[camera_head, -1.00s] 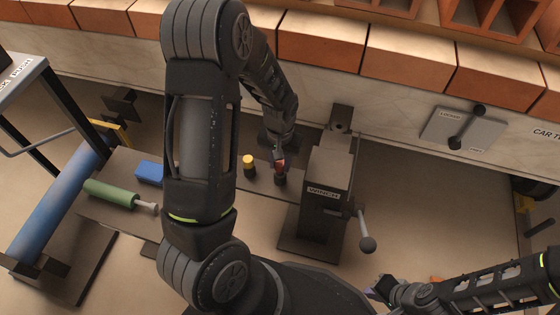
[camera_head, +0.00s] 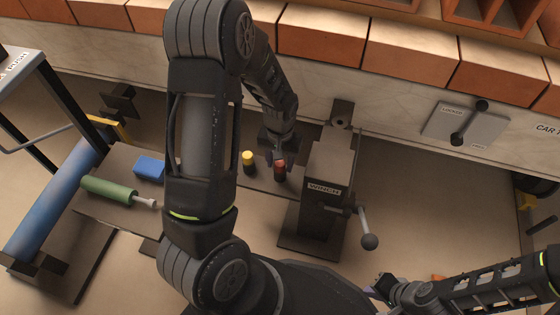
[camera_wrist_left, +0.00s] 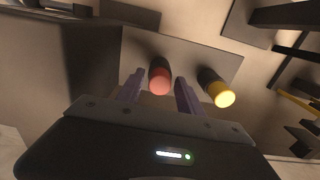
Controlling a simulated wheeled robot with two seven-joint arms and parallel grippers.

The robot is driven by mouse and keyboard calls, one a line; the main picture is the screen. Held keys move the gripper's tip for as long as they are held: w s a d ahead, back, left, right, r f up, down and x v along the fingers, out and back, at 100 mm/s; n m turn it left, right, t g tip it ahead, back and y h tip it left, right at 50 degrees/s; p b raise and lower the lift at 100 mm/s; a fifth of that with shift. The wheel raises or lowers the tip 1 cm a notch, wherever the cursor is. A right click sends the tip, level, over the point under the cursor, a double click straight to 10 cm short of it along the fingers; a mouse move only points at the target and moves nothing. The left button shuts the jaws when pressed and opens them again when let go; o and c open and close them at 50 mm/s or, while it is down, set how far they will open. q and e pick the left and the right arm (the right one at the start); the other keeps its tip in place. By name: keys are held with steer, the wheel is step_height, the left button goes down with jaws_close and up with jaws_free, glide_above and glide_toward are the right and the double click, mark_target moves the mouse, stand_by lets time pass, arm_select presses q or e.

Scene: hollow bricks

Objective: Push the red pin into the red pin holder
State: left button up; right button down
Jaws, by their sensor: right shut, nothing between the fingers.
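The red pin (camera_head: 280,164) stands upright in its dark holder (camera_head: 280,177) on the grey bench plate, left of the winch. In the left wrist view the red pin (camera_wrist_left: 160,80) appears between the two finger lines. My left gripper (camera_head: 274,157) is close beside the red pin at its upper left, with its fingers spread and a gap on each side of the pin (camera_wrist_left: 161,84). How deep the pin sits in the holder cannot be told. My right gripper (camera_head: 382,287) is shut and empty at the lower right, away from the pins.
A yellow pin (camera_head: 248,156) in a dark holder stands left of the red one. The winch (camera_head: 328,170) with its crank is close on the right. A blue block (camera_head: 150,170) and a green-handled tool (camera_head: 110,190) lie left. A brick wall runs behind.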

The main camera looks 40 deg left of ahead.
arm_select(q)
steer(key=shift+o, duration=0.7)
arm_select(e)
steer(key=shift+w, duration=0.1)
arm_select(q)
steer(key=shift+r, duration=0.35)
step_height(320, 180, up, 7)
steer(key=p, duration=0.3)
steer(key=shift+r, duration=0.1)
arm_select(e)
step_height(320, 180, up, 3)
steer(key=shift+f, duration=0.1)
